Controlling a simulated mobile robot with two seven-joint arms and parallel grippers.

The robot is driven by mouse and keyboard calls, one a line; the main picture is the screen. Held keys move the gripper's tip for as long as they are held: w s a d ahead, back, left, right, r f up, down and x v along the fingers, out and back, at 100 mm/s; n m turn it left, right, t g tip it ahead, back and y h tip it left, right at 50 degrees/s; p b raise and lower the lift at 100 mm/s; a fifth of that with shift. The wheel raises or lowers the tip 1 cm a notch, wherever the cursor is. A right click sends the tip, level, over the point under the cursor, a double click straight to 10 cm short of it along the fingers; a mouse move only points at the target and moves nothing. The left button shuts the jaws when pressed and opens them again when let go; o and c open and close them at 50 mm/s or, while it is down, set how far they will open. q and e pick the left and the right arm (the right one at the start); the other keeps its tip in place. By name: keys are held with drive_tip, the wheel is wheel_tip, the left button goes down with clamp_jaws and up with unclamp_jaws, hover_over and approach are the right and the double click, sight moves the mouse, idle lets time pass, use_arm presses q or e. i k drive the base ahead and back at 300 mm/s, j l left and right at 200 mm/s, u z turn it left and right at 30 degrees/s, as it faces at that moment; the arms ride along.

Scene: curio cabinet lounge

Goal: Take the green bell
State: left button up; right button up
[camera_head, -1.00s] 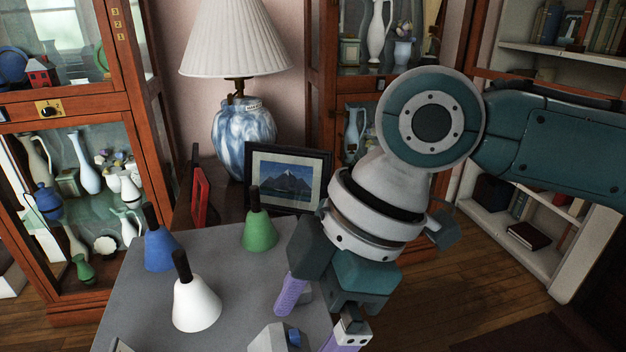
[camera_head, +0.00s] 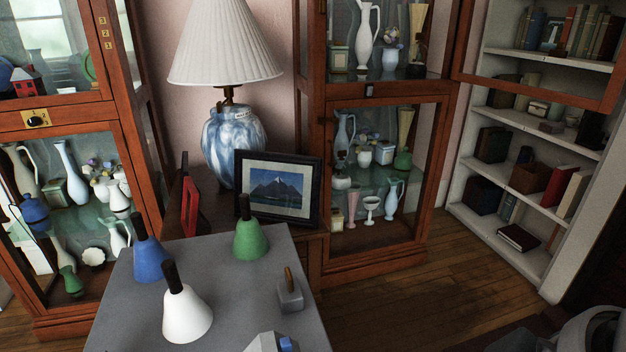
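The green bell (camera_head: 251,240) stands upright on the grey tabletop (camera_head: 225,318), near its far edge. Its dark handle points up. Nothing touches it, and no gripper is near it. A blue bell (camera_head: 149,262) stands to its left and a white bell (camera_head: 187,315) stands nearer, both upright with dark handles. Neither of my grippers shows in the head view. Only a grey piece of my arm shows in the bottom right corner.
A framed mountain picture (camera_head: 279,188) and a blue-and-white lamp (camera_head: 233,146) stand just behind the bells. Glass cabinets stand behind. Wooden floor (camera_head: 400,290) is clear to the right.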

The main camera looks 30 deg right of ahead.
sight(249, 243)
drive_tip(key=i+l+u, duration=0.1)
drive_tip(key=l+u, duration=0.25)
drive_tip(key=u, duration=0.15)
drive_tip(key=l+u, duration=0.45)
drive_tip(key=i+j, duration=0.05)
drive_tip(key=j, duration=0.05)
